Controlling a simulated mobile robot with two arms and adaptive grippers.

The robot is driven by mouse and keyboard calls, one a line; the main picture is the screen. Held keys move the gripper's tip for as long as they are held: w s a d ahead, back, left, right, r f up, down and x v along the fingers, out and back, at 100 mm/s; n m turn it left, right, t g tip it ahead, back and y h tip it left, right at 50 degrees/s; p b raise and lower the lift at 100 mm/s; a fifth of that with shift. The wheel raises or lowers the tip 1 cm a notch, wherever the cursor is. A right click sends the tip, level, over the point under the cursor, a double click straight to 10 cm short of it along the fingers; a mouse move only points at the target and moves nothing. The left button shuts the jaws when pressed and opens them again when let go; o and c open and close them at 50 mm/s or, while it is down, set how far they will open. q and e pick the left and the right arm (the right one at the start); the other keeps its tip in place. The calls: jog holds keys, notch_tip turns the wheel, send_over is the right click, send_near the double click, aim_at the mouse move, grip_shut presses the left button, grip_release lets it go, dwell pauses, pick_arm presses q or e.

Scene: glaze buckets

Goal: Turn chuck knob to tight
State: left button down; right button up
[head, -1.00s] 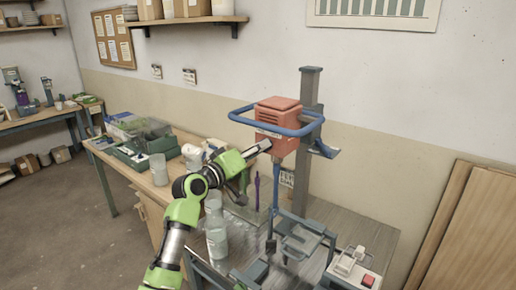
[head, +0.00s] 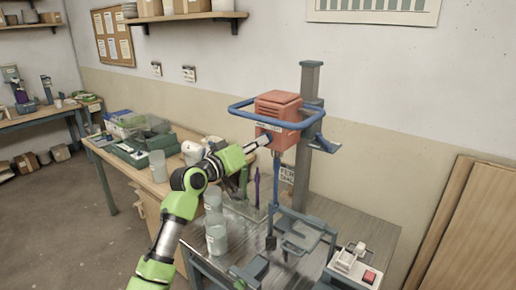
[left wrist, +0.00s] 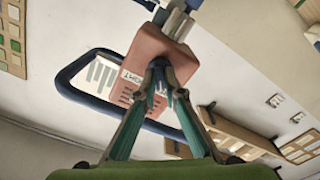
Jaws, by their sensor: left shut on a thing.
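The red mixer head (head: 278,104) sits on a grey upright column, with a blue ring guard (head: 236,112) around it. My left gripper (head: 265,141) reaches the lower front of the head from the left. In the left wrist view its fingers (left wrist: 158,66) come together against the red face (left wrist: 160,48), beside a white lettered label (left wrist: 133,78). It is shut on the chuck knob, which the fingertips hide almost wholly, so its turn position cannot be told. My right gripper is not in view.
A shaft with a paddle (head: 271,242) hangs below the head, by a grey bucket frame (head: 305,243). Stacked clear jars (head: 217,238) stand close under my left forearm. A box with a red switch (head: 369,277) is at the front right. Wooden boards (head: 463,230) lean on the wall.

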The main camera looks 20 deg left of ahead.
pick_arm(q)
jog(key=shift+m+b, duration=1.3)
jog(key=shift+m, duration=6.5)
jog(key=c, duration=2.1)
grip_release()
jog(key=shift+c, duration=0.2)
